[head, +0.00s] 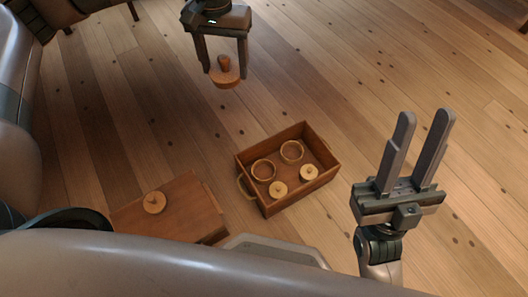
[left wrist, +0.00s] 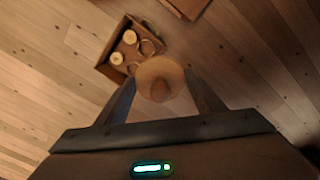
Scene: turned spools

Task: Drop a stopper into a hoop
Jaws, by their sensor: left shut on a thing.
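My left gripper (head: 224,70) hangs above the floor at the top middle, shut on an orange-brown wooden stopper (head: 225,79). The stopper has a round disc with a knob on top; it also shows between the fingers in the left wrist view (left wrist: 160,80). Two ring-shaped hoops, one (head: 263,170) on the left and one (head: 291,151) on the right, lie in a wooden tray (head: 262,206). Two pale stoppers (head: 278,189) (head: 309,172) sit in the tray's near part. Another stopper (head: 154,202) rests on a wooden box. My right gripper (head: 421,118) is open and empty, right of the tray.
The wooden box (head: 185,215) stands left of the tray, close to my body. The tray has raised walls and a ring handle (head: 246,187) on its left side. Plank floor (head: 130,110) is clear around them. Dark furniture stands at the top left.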

